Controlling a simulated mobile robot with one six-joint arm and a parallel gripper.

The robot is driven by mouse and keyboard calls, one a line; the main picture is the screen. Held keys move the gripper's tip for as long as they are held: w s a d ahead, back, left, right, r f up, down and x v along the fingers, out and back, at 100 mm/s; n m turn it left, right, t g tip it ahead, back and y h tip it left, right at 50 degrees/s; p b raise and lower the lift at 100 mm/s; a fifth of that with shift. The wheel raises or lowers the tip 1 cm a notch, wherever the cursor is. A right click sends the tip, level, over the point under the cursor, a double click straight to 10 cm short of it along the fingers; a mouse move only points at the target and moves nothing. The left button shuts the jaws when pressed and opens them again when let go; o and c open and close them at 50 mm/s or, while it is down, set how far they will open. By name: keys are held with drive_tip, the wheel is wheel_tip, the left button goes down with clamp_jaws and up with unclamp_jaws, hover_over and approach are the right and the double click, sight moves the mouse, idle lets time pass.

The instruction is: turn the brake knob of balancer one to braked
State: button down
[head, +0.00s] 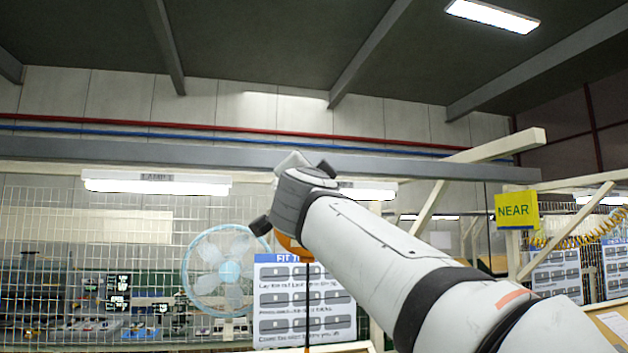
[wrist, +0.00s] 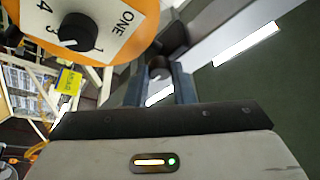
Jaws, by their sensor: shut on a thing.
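Balancer one (wrist: 148,25) is an orange round body at the upper left of the wrist view. Its white plate (wrist: 108,14) reads ONE and carries numbers around a black dial knob (wrist: 78,30). My gripper (wrist: 160,88) is beside this body, its two fingers shut on a small dark grey rounded piece (wrist: 160,69), which looks like the brake knob. The fingers hide its sides, and its brake marking cannot be read. In the head view the orange balancer (head: 290,246) shows only partly behind my arm, and the fingers cannot be made out.
A grey overhead beam (head: 120,148) runs across behind my arm. A line hangs below the balancer in front of an instruction board (head: 272,300). A fan (head: 215,270) and wire mesh stand left; a yellow NEAR sign (head: 516,210) hangs right.

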drive_tip(key=shift+r, duration=0.1)
idle(0.3)
drive_tip(key=c, duration=1.2)
unclamp_jaws()
drive_tip(key=shift+c, duration=0.2)
drive_tip(key=b+v, duration=0.2)
drive_tip(key=v, duration=0.6)
drive_tip(key=shift+b, duration=0.3)
